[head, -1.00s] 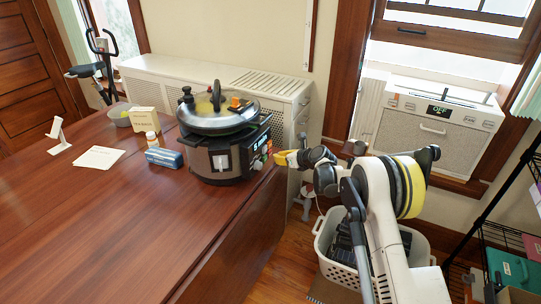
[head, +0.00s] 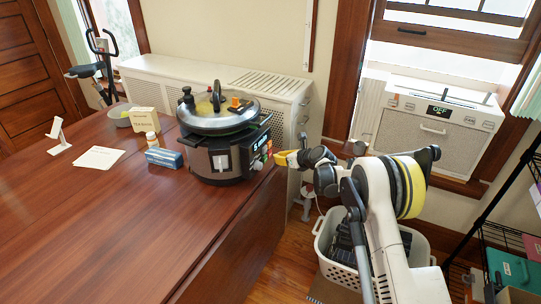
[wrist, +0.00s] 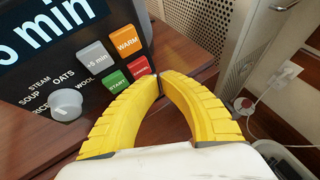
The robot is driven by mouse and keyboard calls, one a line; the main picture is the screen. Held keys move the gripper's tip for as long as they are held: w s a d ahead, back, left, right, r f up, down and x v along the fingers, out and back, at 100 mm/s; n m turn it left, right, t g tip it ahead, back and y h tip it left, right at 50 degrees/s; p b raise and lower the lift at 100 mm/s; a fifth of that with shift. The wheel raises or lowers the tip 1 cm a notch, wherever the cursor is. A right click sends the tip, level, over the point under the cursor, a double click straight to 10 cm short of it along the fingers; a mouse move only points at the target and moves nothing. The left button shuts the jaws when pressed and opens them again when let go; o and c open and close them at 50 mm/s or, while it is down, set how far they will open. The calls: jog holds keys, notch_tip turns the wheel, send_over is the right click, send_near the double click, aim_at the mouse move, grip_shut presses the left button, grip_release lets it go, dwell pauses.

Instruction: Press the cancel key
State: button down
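The multicooker (head: 225,135), dark with a steel lid, stands at the right edge of the wooden table. Its front panel fills the left of the wrist view, with a display (wrist: 45,25) ending in "min", a grey "+5 min" key (wrist: 95,55), an orange "WARM" key (wrist: 125,40), a green "START" key (wrist: 116,81) and a red key (wrist: 138,68) whose label I cannot read. A grey dial (wrist: 66,104) sits lower left. My gripper (wrist: 158,76) has its yellow fingertips together, empty, just right of the red key; whether they touch it I cannot tell. It also shows in the head view (head: 283,158).
A white radiator cover (head: 170,80) is behind. A white basket (head: 325,240) stands on the floor below my arm.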

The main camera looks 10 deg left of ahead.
jog(key=shift+a, duration=0.15)
jog(key=shift+w+a, duration=0.2)
jog(key=shift+a, duration=0.1)
jog(key=shift+w+a+b, duration=0.1)
jog(key=shift+a+b, duration=0.25)
dwell(0.9)
jog(key=shift+d, duration=0.1)
jog(key=shift+s+d, duration=0.3)
jog(key=shift+d, duration=0.35)
jog(key=shift+d, duration=0.1)
jog(key=d, duration=0.1)
jog(key=s+d, duration=0.1)
jog(key=d, duration=0.2)
jog(key=shift+s+d+b, duration=0.25)
jog(key=shift+s+b, duration=0.1)
jog(key=shift+b, duration=0.05)
jog(key=shift+r, duration=0.1)
